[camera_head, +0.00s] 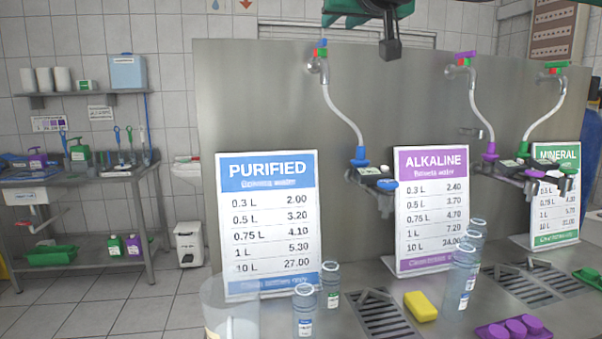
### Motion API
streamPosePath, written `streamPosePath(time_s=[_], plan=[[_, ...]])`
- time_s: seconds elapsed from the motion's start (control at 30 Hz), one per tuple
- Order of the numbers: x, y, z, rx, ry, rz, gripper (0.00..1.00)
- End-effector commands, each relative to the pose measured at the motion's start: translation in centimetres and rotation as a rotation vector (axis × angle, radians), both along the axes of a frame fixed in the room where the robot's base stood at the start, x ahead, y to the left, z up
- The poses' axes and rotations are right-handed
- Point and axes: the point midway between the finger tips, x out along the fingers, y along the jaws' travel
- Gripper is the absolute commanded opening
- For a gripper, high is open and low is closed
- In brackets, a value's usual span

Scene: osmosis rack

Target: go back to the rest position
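My gripper (390,47) shows at the top edge, right of centre, as a dark block under a green part of my arm that the frame cuts off. It hangs in front of the steel back panel (420,95), above the counter and apart from the bottles and signs. Its fingers do not show clearly, so I cannot tell whether it is open or shut. I see nothing hanging from it.
Purified (268,225), alkaline (432,210) and mineral (557,195) price signs stand below hoses and taps. Clear bottles (304,312), a yellow sponge (421,306) and a purple tray (490,331) are on the counter. A steel side table (100,178) stands left; the floor before it is clear.

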Motion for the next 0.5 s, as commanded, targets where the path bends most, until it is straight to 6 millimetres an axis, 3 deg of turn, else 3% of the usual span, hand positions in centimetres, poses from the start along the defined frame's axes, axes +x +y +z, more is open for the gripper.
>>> streamPosePath(time_s=[0.2,0.5], plan=[[1.6,-3.3,-3.8,-0.027,0.079,-0.049,0.29],[2.1,-8.7,-10.3,-0.062,0.223,-0.128,0.29]])
